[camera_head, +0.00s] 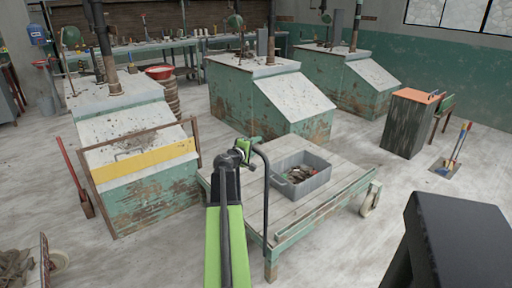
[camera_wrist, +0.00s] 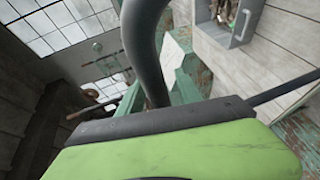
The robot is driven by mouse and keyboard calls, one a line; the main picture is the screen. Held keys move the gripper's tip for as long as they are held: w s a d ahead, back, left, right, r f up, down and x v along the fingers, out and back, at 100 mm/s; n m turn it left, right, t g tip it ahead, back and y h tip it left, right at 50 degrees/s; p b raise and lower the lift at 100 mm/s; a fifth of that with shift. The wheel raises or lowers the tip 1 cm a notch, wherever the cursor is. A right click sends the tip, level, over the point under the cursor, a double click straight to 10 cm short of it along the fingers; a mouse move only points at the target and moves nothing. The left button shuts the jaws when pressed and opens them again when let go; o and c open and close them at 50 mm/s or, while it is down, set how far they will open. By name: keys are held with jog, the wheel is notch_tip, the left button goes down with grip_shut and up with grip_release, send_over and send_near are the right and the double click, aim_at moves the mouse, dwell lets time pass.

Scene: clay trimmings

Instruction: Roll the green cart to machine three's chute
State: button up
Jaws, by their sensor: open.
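The green cart (camera_head: 310,212) stands in the middle of the head view, with a plank deck, a worn green frame and pale wheels. Its dark bent handle (camera_head: 266,190) rises at the near left. My gripper (camera_head: 243,153) is open beside the top of that handle; I cannot tell whether it touches. In the wrist view a thick dark bar (camera_wrist: 148,50) passes close in front of the camera. Three green machines with sloping pale fronts stand behind: left (camera_head: 118,128), middle (camera_head: 295,97) and far right (camera_head: 370,73). I can read no numbers on them.
A grey bin (camera_head: 303,182) with scraps sits on the cart deck. A wooden frame with a yellow board (camera_head: 143,160) leans at the left machine. An orange-topped cabinet (camera_head: 408,122) stands at right. A dark block (camera_head: 465,235) fills the near right. Floor right of the cart is open.

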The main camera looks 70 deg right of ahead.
grip_shut()
dwell(1.4)
